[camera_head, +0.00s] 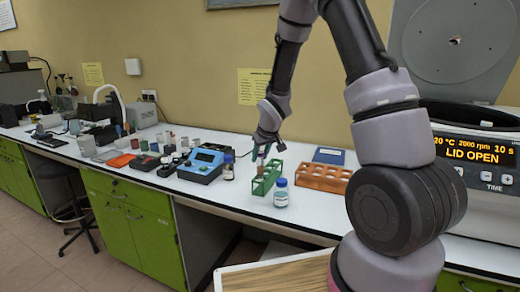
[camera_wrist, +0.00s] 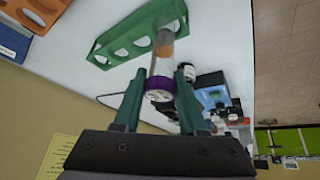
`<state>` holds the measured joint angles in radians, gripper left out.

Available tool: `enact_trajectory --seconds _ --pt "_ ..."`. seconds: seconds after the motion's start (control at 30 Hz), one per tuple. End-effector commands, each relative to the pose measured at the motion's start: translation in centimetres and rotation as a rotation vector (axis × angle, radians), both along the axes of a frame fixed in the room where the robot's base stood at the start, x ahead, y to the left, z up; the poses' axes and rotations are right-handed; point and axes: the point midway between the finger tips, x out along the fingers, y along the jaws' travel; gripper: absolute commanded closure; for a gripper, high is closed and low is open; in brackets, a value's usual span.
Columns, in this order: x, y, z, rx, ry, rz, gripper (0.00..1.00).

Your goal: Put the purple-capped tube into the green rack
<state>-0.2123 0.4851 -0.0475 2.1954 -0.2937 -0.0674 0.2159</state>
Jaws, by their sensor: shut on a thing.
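The purple-capped tube (camera_wrist: 163,45) is clear with an orange-brown content and a purple cap (camera_wrist: 158,86). My gripper (camera_wrist: 163,72) is shut on it near the cap end, one finger on each side. The green rack (camera_wrist: 118,36) has a row of round holes, and the tube's far end overlaps its right end in the wrist view. In the head view my gripper (camera_head: 265,146) is right above the green rack (camera_head: 264,185), with the tube pointing down at it. I cannot tell whether the tube's lower end is inside a hole.
An orange rack (camera_head: 323,178) stands right of the green rack, with a blue book-like item (camera_head: 329,155) behind. A blue-capped bottle (camera_head: 281,194) stands in front. A dark bottle (camera_head: 228,168) and a blue device (camera_head: 203,163) are left. A centrifuge (camera_head: 480,160) with its lid open is right.

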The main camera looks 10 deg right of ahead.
Motion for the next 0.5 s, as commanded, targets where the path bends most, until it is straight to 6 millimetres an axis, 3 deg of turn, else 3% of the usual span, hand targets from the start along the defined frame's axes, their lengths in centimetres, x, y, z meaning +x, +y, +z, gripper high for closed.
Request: enact_trajectory --seconds 0.5 --pt "0.0 0.0 -4.2 -0.001 0.001 0.001 1.0"
